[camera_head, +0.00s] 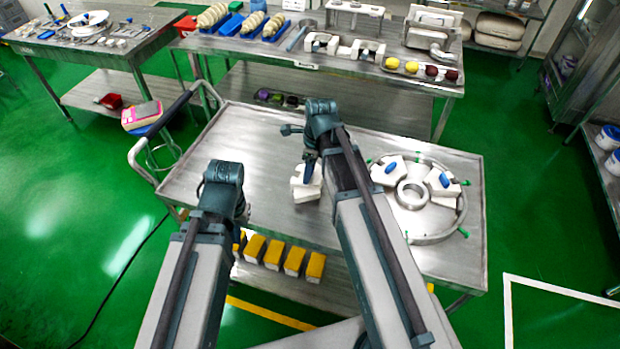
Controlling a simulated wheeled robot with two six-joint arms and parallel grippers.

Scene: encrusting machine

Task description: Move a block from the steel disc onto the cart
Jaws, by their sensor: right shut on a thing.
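The steel disc (430,240) lies on the right part of the cart's top (262,145), partly hidden by my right arm. White blocks with blue knobs sit on the disc: one at its back left (384,177) and one at its right (445,190), around a steel ring (399,195). My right gripper (309,168) is shut on another white block (302,192), left of the disc over the bare cart top. I cannot tell whether this block touches the surface. My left gripper (222,192) is further left, pointing away from me; its fingers are hidden.
Yellow-topped boxes (293,259) stand on the cart's lower shelf. A steel bench (290,55) with moulds, fruit-like items and white parts stands behind the cart. Another table (75,45) is at the back left. The cart top between and left of my arms is clear.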

